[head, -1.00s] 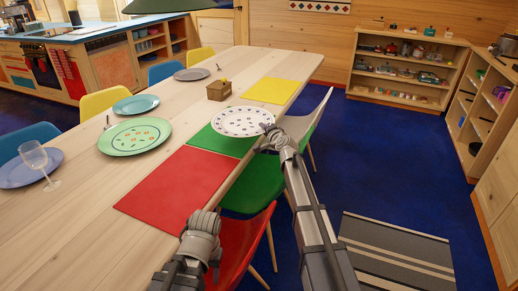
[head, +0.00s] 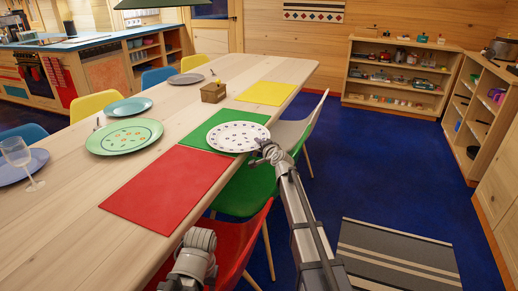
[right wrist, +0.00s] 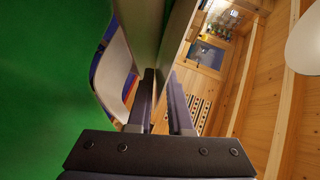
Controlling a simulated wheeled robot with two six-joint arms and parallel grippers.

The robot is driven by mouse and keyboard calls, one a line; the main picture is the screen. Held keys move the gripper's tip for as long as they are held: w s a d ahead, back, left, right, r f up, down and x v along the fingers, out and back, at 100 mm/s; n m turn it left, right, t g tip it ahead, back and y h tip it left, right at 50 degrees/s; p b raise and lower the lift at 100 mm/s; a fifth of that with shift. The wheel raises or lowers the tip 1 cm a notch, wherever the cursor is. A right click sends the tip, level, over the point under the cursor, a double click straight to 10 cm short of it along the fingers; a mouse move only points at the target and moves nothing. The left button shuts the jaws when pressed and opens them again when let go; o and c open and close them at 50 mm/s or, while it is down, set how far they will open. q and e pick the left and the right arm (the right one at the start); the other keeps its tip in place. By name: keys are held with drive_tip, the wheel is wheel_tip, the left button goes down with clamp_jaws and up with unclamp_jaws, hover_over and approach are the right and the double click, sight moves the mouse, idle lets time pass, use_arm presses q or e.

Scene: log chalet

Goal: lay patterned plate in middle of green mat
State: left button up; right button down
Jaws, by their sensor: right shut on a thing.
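The patterned plate (head: 237,137), white with small coloured marks and a dark rim line, covers much of the right part of the green mat (head: 193,138) in the head view. Bare green shows at its left and far sides. My right gripper (head: 268,154) is shut on the plate's near right rim. In the right wrist view the plate (right wrist: 148,30) is seen edge-on between the fingers (right wrist: 166,98), with green to its left. I cannot tell whether the plate touches the mat.
A red mat (head: 165,188) lies nearer me and a yellow mat (head: 267,92) farther off. A wooden caddy (head: 213,92), a green plate (head: 124,137) and a wine glass (head: 18,156) stand on the table. Green (head: 243,193) and red (head: 238,240) chairs line the near edge.

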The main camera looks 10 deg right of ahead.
drive_tip(key=shift+r, duration=0.1)
drive_tip(key=c, duration=0.8)
unclamp_jaws()
drive_tip(key=shift+c, duration=0.2)
